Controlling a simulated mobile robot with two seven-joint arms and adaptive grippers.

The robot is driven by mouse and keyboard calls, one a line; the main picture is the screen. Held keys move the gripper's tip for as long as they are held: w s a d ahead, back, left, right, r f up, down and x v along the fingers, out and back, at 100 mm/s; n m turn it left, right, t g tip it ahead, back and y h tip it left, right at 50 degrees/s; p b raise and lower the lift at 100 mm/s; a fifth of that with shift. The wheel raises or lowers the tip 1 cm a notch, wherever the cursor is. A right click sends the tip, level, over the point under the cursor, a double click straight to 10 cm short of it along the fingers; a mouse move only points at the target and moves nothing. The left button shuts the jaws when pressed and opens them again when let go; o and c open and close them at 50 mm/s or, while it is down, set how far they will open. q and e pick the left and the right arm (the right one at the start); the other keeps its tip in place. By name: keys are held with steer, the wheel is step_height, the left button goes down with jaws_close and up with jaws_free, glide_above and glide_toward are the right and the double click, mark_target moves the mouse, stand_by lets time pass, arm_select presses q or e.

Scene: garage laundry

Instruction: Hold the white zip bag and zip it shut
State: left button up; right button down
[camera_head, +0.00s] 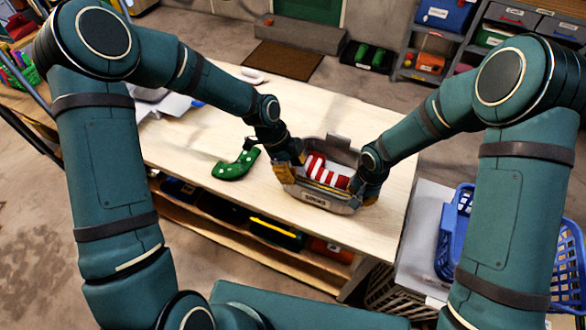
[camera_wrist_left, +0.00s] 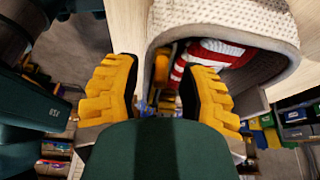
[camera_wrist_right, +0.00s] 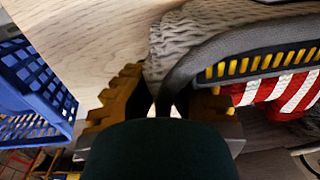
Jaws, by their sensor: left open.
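The white zip bag (camera_head: 340,142), greyish here, lies on the table with its mouth open; a red-and-white striped item (camera_head: 325,170) shows inside. Large yellow zip teeth (camera_wrist_right: 262,62) line its dark rim in the right wrist view. My left gripper (camera_head: 287,158) is at the bag's left end. In the left wrist view its yellow fingers (camera_wrist_left: 160,88) are apart, with the bag's edge beyond and partly between them, and a small yellow part (camera_wrist_left: 161,68) lies there. My right gripper (camera_wrist_right: 165,100) has its fingers on both sides of the bag's right end, pinching it.
A green curved item with white dots (camera_head: 236,165) lies on the table (camera_head: 215,135) left of the bag. A blue basket (camera_head: 452,232) stands beyond the table's right side. Boxes fill the shelf below. The table's far part is mostly clear.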

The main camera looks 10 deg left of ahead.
mark_target(338, 192)
arm_select(q)
steer(key=shift+d+f, duration=0.1)
steer(key=shift+f, duration=0.1)
jaws_close()
steer(key=d, duration=0.3)
steer(key=s+d, duration=0.1)
steer(key=d, duration=0.3)
steer(key=s+d, duration=0.1)
steer(key=d, duration=0.3)
steer(key=shift+s+d, duration=0.2)
